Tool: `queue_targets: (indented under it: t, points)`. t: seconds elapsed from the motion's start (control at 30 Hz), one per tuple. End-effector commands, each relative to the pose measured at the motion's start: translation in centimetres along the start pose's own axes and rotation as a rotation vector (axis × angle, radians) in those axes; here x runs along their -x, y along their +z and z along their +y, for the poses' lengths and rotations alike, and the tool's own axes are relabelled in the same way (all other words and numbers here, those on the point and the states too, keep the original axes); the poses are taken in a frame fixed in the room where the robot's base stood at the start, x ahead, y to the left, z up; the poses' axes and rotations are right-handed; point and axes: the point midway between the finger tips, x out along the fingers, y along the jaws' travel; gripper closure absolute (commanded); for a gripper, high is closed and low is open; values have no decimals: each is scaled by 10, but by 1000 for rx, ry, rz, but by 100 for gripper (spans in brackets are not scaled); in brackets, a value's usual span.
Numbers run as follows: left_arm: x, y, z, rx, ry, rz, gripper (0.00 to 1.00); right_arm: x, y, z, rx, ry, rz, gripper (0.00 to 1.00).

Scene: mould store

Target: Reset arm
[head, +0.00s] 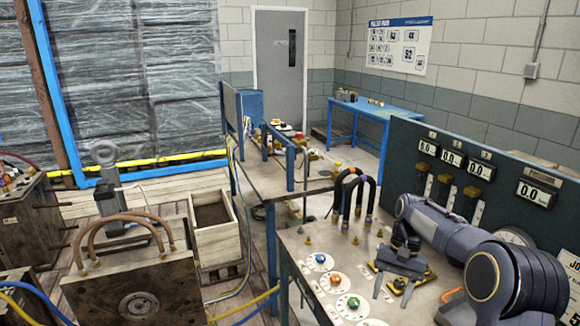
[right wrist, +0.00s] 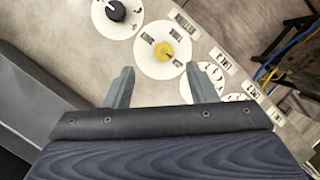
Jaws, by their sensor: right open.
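My right arm (head: 447,231) reaches in from the right over the metal bench top (head: 300,238). My right gripper (head: 391,292) points down with its two grey fingers apart and nothing between them. Beside and partly behind the fingers is a yellow-and-black fitting (head: 425,275). In the right wrist view the open fingers (right wrist: 158,85) show just short of a white dial with a yellow knob (right wrist: 163,51). They look apart from the knob, but the height gap is hard to tell. My left gripper is in neither view.
Dials with coloured knobs (head: 335,281) line the bench's left side. Curved dark hoses (head: 358,190) stand up behind the gripper. A green panel with digital displays (head: 405,150) rises at the right. A wooden box (head: 217,243) and a brown mould (head: 135,290) are at left.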

Motion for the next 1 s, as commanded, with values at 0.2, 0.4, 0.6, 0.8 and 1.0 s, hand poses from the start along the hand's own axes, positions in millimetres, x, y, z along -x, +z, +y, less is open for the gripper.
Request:
queue_targets:
  t: [0.2,0.4,0.6,0.8,1.0]
  points:
    - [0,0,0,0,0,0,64,40,73,26,87,-134,142,49]
    - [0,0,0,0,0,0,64,47,146,44,176,-231,286,49]
    - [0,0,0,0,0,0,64,28,216,58,263,-298,444,49]
    - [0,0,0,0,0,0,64,-11,268,65,336,-334,596,49]
    - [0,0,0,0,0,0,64,-40,290,66,374,-341,682,49]
